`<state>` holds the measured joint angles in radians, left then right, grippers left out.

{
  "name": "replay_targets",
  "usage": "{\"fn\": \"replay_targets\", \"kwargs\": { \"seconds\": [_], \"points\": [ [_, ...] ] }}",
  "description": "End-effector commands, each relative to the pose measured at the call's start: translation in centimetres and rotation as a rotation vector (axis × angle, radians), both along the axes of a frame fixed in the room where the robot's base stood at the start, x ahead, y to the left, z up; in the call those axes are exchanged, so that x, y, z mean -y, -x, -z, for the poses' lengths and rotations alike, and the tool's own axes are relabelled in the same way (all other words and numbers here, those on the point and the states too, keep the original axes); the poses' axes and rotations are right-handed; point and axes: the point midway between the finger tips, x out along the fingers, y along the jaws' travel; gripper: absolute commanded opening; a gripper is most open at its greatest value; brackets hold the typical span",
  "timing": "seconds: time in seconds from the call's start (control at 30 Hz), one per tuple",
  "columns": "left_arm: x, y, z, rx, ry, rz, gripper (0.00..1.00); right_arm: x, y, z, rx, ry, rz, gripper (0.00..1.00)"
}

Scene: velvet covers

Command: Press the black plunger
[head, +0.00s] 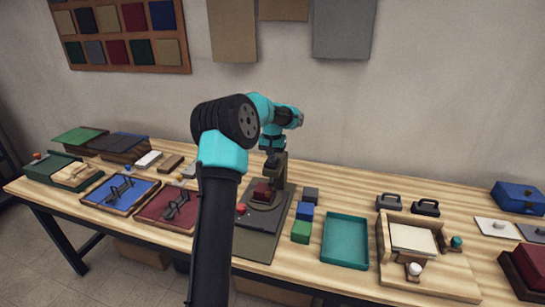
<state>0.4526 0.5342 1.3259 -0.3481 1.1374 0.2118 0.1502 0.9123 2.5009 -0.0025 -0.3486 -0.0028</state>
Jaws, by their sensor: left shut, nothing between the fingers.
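My left gripper (272,149) points down over a dark press-like device (264,232) near the table's middle. It is shut and empty. The device has a dark base plate, a brownish upright (280,172) and a dark red block (263,191) on a round seat. The gripper's tips are at the top of the upright; I cannot tell whether they touch it. No black plunger shows clearly; the top of the device is partly hidden behind the gripper. A red knob (241,209) sits at the device's left, beside my left arm. My right gripper is not in view.
Grey, blue (305,211) and green (300,231) blocks stand right of the device. Farther right are a teal tray (345,240) and a wooden box (386,250) with white and teal knobs. Blue (99,203) and dark red trays lie left.

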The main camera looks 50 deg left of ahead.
Motion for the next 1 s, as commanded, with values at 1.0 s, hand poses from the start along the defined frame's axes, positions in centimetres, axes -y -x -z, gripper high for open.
{"fn": "replay_targets", "kwargs": {
  "seconds": [1.0],
  "points": [
    [-0.2,0.3,-12.9,0.001,0.0,-0.005,0.0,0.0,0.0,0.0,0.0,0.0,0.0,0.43]
  ]
}}
